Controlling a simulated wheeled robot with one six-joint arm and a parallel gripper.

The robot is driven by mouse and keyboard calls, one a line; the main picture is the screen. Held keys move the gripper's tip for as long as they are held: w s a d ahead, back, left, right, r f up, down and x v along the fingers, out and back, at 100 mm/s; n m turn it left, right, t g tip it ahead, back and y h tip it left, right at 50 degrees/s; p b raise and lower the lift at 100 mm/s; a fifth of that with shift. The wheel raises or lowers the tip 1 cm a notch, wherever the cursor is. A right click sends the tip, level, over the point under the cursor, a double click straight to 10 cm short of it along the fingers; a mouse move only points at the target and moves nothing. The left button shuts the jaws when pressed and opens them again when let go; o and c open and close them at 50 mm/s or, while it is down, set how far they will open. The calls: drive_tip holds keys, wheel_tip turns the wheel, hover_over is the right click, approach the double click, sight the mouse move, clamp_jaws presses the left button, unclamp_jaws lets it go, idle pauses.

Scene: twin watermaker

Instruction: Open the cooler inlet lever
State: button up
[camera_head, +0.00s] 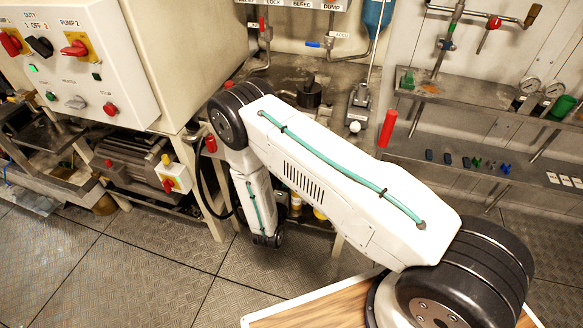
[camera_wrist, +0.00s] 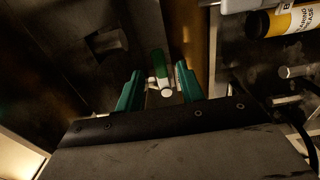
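In the wrist view, a small green handle (camera_wrist: 158,61) with a pale, round-ended piece (camera_wrist: 165,90) below it shows between the two green fingers of my gripper (camera_wrist: 159,69). I cannot tell for sure that this is the cooler inlet lever, as no label shows. The fingers stand apart, with visible gaps on both sides of the handle. How deep the handle lies between the fingers is unclear. In the head view my arm reaches down in front of the bench, and its white links hide the gripper and the handle.
In the wrist view, a yellow-and-black bearing grease tube (camera_wrist: 293,20) is at the upper right. In the head view, a pump control box (camera_head: 80,65) stands at the left above a motor (camera_head: 140,165). A shelf with gauges (camera_head: 530,87) is at the right.

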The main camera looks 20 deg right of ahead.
drive_tip(key=x, duration=0.6)
drive_tip(key=shift+d, duration=0.25)
drive_tip(key=shift+w, duration=0.1)
drive_tip(key=shift+c, duration=0.4)
clamp_jaws()
